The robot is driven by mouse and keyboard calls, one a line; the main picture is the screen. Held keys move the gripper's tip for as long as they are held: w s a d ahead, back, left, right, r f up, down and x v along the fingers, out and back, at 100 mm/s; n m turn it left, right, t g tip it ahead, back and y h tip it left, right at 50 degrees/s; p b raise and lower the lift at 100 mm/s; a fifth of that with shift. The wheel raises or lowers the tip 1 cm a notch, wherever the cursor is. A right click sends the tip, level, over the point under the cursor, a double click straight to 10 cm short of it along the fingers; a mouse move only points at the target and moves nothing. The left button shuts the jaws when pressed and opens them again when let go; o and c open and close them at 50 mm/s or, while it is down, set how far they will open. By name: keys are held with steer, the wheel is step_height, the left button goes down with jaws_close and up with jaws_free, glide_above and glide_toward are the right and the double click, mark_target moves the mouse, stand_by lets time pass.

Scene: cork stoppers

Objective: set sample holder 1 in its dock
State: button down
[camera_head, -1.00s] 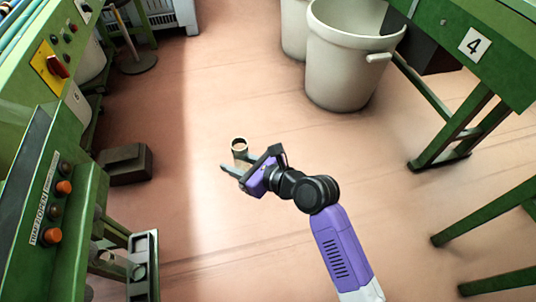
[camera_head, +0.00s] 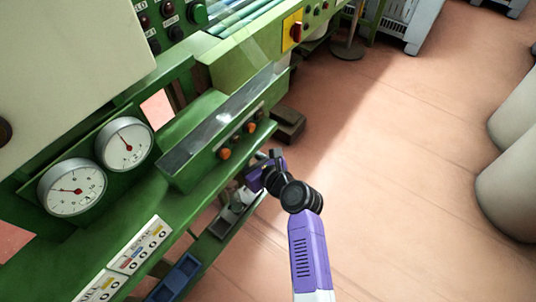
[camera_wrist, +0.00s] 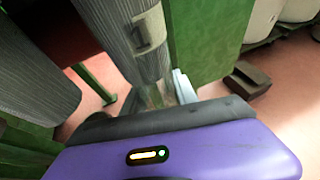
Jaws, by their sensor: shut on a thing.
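My gripper (camera_head: 250,188) is at the lower shelf of the green machine in the head view, beside a grey tray (camera_head: 222,226) there. It is shut on the sample holder, a small open-topped cup. In the head view the holder is too small and too covered to make out well. In the wrist view a pale, partly see-through piece (camera_wrist: 157,96) shows beside a light blue finger (camera_wrist: 184,88), above my purple gripper body. I cannot tell which part is the dock for holder 1.
The green machine's overhanging panel with orange buttons (camera_head: 224,154) is close above and left of my gripper. A blue tray (camera_head: 174,279) lies lower left. A dark box (camera_head: 288,125) stands on the floor behind. Open floor (camera_head: 400,150) is to the right.

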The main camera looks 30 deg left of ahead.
step_height(320, 180, down, 6)
steer(key=b, duration=0.7)
steer(key=shift+a+f+b, duration=0.15)
steer(key=shift+f+b, duration=0.1)
steer(key=shift+b, duration=0.15)
steer(key=shift+s, duration=0.1)
steer(key=shift+r+p, duration=0.1)
steer(key=shift+p, duration=0.3)
stand_by(0.4)
steer(key=shift+f+b, duration=0.6)
steer(key=shift+f, duration=0.75)
stand_by(1.8)
steer(key=c, duration=0.9)
jaws_free()
steer(key=shift+p+v, duration=1.65)
steer(key=shift+v, duration=2.3)
